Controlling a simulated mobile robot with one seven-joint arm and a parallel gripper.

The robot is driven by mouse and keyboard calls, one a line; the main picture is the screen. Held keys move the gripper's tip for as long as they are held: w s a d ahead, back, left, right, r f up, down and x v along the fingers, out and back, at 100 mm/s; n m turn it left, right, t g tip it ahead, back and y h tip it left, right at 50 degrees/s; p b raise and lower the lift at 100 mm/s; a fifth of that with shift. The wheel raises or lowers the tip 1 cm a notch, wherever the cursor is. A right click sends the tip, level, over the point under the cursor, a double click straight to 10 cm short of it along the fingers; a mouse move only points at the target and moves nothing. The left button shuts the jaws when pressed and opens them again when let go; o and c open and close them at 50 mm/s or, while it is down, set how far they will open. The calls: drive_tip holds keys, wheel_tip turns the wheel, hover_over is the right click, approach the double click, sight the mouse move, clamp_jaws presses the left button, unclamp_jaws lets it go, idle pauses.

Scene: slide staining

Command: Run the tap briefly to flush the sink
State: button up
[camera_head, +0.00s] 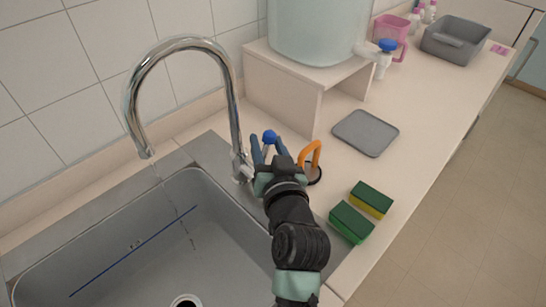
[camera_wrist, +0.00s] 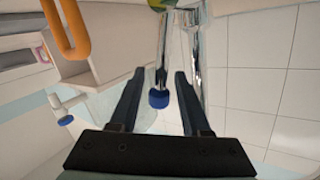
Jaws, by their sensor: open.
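The chrome tap (camera_head: 232,100) arches over the grey sink (camera_head: 110,262) at the left. A thin, faint line, which looks like a trickle of water, runs from its spout (camera_head: 146,150) down into the basin. The tap's lever has a blue knob (camera_head: 269,136). My gripper (camera_head: 266,146) is open at the lever, beside the tap's base. In the wrist view the blue knob (camera_wrist: 158,98) shows between the two spread fingers, and the chrome tap body (camera_wrist: 190,50) stands behind it. I cannot tell whether a finger touches the lever.
An orange hooked handle (camera_head: 311,155) stands close to the right of my gripper. Two green-and-yellow sponges (camera_head: 352,222) lie at the counter's front. A grey tray (camera_head: 366,132), a large container (camera_head: 318,30) with a blue-topped spigot on a stand (camera_head: 285,95), and a grey bin (camera_head: 455,42) are farther back.

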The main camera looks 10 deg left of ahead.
drive_tip(key=b+v, duration=0.1)
drive_tip(key=v, duration=1.1)
drive_tip(key=shift+s+b, duration=0.3)
drive_tip(key=shift+b, duration=0.1)
drive_tip(key=shift+d, duration=0.1)
idle(0.5)
